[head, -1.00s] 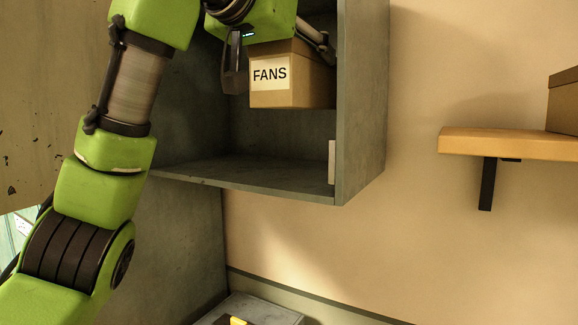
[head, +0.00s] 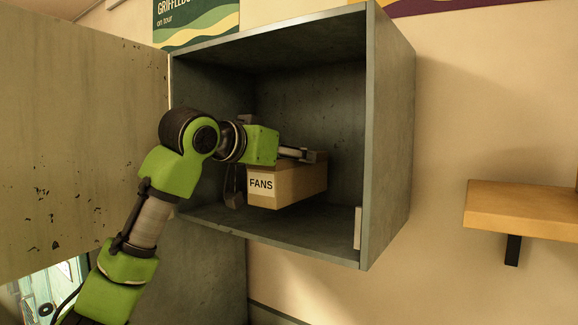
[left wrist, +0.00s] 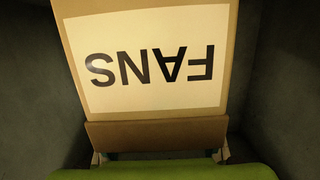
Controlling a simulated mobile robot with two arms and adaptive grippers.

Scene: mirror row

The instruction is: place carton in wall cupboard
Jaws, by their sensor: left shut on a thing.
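The brown carton (head: 295,187) has a white label reading FANS. It is inside the open grey wall cupboard (head: 390,150), over its floor. A dark strip of floor shows below the carton; I cannot tell for sure whether its underside touches. My left gripper (head: 272,172) is shut on the carton, with a dark finger on its left side and another at its upper right. In the left wrist view the carton (left wrist: 165,133) fills the middle, its label upside down, and the fingertips show only in small part. My right gripper is not in view.
The cupboard door (head: 80,140) stands open at the left, close to my left arm. The cupboard's right wall and top bound the space; there is free room right of the carton. A wooden shelf (head: 520,208) is on the wall at the right.

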